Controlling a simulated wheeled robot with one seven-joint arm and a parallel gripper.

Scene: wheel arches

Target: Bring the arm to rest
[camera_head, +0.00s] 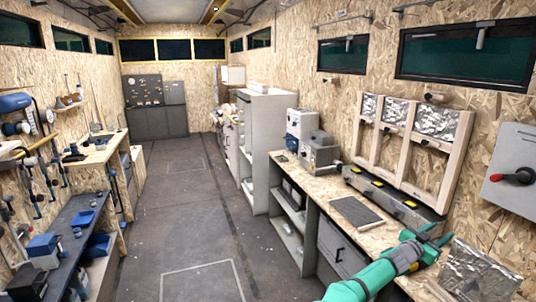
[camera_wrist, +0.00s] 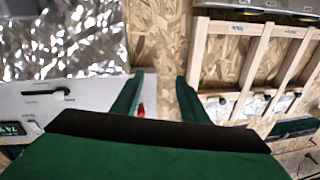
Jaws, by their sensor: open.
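My gripper (camera_head: 431,237) is at the lower right of the head view, above the worktop on the right side. Its two green fingers stand apart with nothing between them. In the wrist view the gripper (camera_wrist: 160,95) shows from behind, its fingers spread in front of chipboard wall. My green arm (camera_head: 370,283) reaches in from the bottom edge of the head view.
A wooden frame with foil panels (camera_head: 405,145) leans on the right wall by the worktop (camera_head: 310,183). A foil-faced panel (camera_head: 475,270) lies close to my gripper. A grey box with a red handle (camera_head: 512,172) hangs at right. The floor aisle (camera_head: 185,215) is clear.

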